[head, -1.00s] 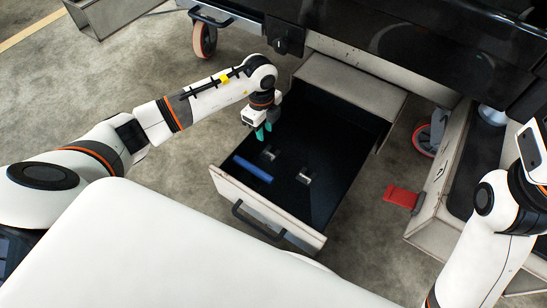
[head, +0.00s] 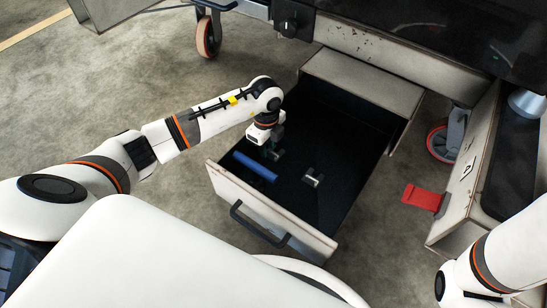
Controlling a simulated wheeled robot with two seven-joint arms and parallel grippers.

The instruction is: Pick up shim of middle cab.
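The pulled-out drawer (head: 336,198) has a dark floor and a pale worn front. Inside lie a blue bar (head: 256,167) near the front left and two small metallic pieces, one near the middle (head: 313,177) and one farther left (head: 275,155). I cannot tell for sure which thing is the shim. My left gripper (head: 270,148) reaches down into the drawer's left side, at the left metallic piece and just behind the blue bar. Its fingers are small and shadowed, so whether they hold that piece is unclear. My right arm shows at the lower right; its gripper is not visible.
The drawer has a dark handle (head: 256,226) on its front. The dark trolley body (head: 430,35) overhangs the back. A pale cabinet with a red tab (head: 422,198) stands at right. Caster wheels (head: 208,37) stand on the concrete floor. The drawer's right half is mostly clear.

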